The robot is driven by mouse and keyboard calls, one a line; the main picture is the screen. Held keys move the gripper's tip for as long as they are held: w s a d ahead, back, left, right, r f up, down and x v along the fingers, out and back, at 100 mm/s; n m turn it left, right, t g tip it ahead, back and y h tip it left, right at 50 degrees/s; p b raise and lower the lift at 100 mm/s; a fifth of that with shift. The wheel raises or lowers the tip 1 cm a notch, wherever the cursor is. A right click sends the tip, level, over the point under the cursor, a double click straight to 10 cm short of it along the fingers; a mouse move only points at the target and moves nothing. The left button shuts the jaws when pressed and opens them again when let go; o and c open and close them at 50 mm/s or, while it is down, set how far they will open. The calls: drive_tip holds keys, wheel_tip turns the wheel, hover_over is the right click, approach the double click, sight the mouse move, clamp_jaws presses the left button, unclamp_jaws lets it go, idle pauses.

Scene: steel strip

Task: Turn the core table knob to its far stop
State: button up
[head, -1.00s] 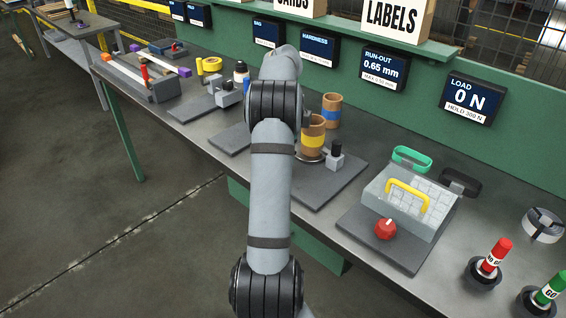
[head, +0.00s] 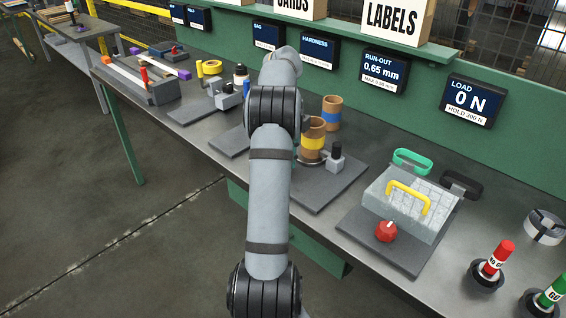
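The core table is a dark grey plate (head: 325,187) on the bench, right of my arm. A brown core with a yellow band (head: 313,143) stands upright on a round base there. A small grey block with a black top (head: 336,157) stands beside the core. No knob of the core table can be made out; my arm covers the plate's left part. My gripper is hidden behind my own arm, so its state and any contact do not show. The run-out display (head: 384,72) above reads 0.65 mm.
A brown core with a blue band (head: 331,113) stands behind. To the right is a load fixture with a yellow handle (head: 409,196) and a red knob (head: 386,231) on its plate. Red (head: 496,258) and green (head: 551,289) gauges stand at the bench's right end.

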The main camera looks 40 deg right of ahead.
drive_tip(key=o, duration=1.1)
drive_tip(key=shift+o, duration=0.2)
drive_tip(key=shift+r, duration=0.15)
wheel_tip(320, 180, up, 12)
drive_tip(key=shift+f, duration=0.2)
wheel_tip(320, 180, down, 12)
drive_tip(key=shift+r, duration=0.1)
idle(0.8)
